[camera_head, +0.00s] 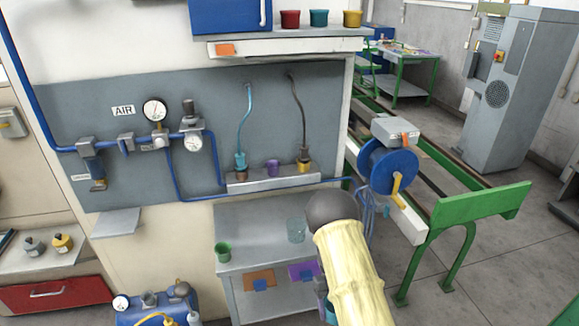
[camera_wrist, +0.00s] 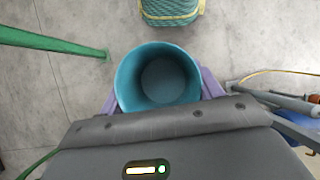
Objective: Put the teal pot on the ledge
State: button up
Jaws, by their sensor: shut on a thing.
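A teal pot (camera_wrist: 124,88) sits mouth-up in the wrist view, with its inside empty. My gripper (camera_wrist: 160,92) is shut on it, with purple fingers on its left and right sides. In the head view my arm hides most of the gripper, and only a teal bit shows at the bottom edge. A grey ledge (camera_head: 270,183) on the wall panel holds a teal-ended hose, a purple cup (camera_head: 272,166) and a yellow-ended hose.
A grey bench (camera_head: 262,211) below the ledge holds a green cup (camera_head: 222,251) and a clear glass (camera_head: 296,230). A blue hose reel (camera_head: 388,168) and green rail frame (camera_head: 480,205) stand right. A green-striped basket (camera_wrist: 170,10) is on the floor beyond the pot.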

jog(key=shift+w+d+f+m+y, duration=0.1)
jog(key=shift+d+f+m+y, duration=0.2)
jog(key=shift+d+f+m, duration=0.25)
jog(key=shift+d+f+m+y, duration=0.2)
jog(key=shift+d+m+y, duration=0.15)
jog(key=shift+m, duration=0.3)
jog(key=shift+a, duration=0.15)
dwell(0.7)
